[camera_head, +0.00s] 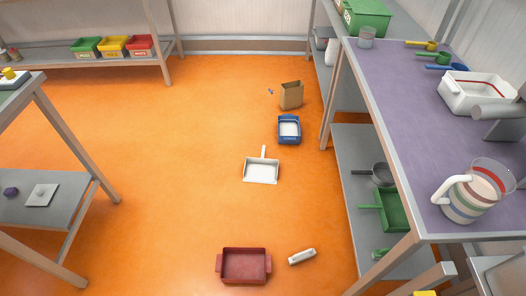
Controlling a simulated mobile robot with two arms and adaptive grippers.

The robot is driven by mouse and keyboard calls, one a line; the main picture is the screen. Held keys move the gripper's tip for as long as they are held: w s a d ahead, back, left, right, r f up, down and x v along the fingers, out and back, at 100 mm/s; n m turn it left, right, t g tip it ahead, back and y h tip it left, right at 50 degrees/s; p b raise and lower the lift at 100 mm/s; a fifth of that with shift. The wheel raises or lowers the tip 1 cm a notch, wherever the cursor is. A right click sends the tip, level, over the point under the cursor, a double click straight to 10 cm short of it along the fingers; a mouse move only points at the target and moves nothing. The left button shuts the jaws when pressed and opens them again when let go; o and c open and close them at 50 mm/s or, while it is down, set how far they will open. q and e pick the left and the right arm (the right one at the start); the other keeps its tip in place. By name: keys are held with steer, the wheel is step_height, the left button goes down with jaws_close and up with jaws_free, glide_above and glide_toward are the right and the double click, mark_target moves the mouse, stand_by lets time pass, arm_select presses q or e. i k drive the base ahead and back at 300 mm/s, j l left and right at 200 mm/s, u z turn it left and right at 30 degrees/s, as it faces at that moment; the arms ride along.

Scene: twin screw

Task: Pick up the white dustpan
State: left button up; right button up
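The white dustpan (261,173) lies on the orange floor near the middle of the head view. Its wide tray is toward me and its short handle points away, toward the back. It looks empty, and nothing touches it. Neither my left gripper nor my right gripper can be made out in the head view.
A blue bin (289,130) and a brown paper bag (291,95) stand behind the dustpan. A red tray (244,266) and a small white object (302,256) lie nearer. A purple-topped table (408,130) stands right, a grey-shelved table (70,208) left. Floor around the dustpan is clear.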

mark_target(261, 170)
steer(key=k+j, duration=0.25)
steer(key=k, duration=0.2)
steer(key=k+j, duration=0.25)
steer(key=k, duration=0.2)
steer(key=i+j+u, duration=0.3)
steer(key=i+j, duration=0.15)
steer(key=i+j+u, duration=0.6)
steer(key=i, duration=0.35)
steer(key=i+z, duration=0.35)
steer(key=i, duration=0.3)
steer(key=i+j+z, duration=0.2)
steer(key=i+z, duration=0.2)
steer(key=i, duration=0.2)
